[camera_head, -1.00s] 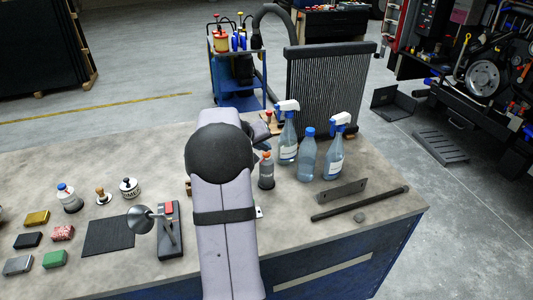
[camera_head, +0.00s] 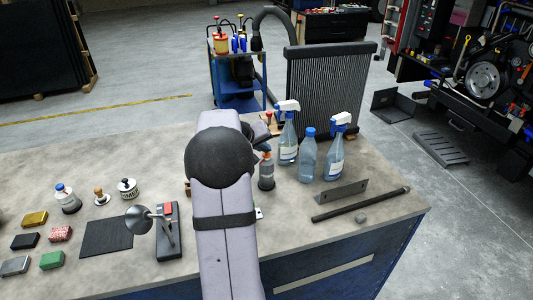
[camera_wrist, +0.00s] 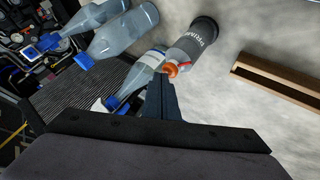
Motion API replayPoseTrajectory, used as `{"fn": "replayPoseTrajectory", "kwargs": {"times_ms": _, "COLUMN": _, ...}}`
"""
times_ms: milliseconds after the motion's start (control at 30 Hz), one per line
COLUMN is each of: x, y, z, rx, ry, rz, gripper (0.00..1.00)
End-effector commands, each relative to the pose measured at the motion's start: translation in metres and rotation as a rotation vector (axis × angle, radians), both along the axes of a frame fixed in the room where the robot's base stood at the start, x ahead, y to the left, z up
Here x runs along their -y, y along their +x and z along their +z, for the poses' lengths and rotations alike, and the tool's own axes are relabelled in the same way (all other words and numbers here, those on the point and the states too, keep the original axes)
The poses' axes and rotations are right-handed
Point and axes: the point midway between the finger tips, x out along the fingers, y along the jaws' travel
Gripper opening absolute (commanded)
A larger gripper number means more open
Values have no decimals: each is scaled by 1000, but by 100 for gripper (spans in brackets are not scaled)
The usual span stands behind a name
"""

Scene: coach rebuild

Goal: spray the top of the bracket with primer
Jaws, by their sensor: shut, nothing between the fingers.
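The dark metal bracket (camera_head: 342,192) lies on the right of the bench, its top bare to view. A grey can with an orange top (camera_head: 266,174) stands upright beside my arm. In the wrist view this can (camera_wrist: 194,42) carries a label that seems to read "PRIMER". My gripper (camera_wrist: 165,112) is shut and empty, its blue fingers close to the orange top; I cannot tell whether they touch it. In the head view my arm hides most of the gripper. A white tin (camera_head: 127,188) at left also has a label that seems to start "PRIME".
Two trigger spray bottles (camera_head: 288,145) (camera_head: 334,160) and a blue-capped bottle (camera_head: 307,160) stand right of the can. A dark rod (camera_head: 360,204) lies in front of the bracket. A wooden tray (camera_wrist: 275,82) lies near the can. A lamp-like stand (camera_head: 168,235) is left of my arm.

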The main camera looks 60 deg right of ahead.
Motion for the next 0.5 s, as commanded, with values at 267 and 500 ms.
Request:
{"fn": "replayPoseTrajectory", "kwargs": {"times_ms": 267, "x": 0, "y": 0, "z": 4, "rx": 0, "ry": -1, "rz": 1, "gripper": 0}}
{"fn": "replayPoseTrajectory", "kwargs": {"times_ms": 500, "x": 0, "y": 0, "z": 8, "rx": 1, "ry": -1, "rz": 1, "gripper": 0}}
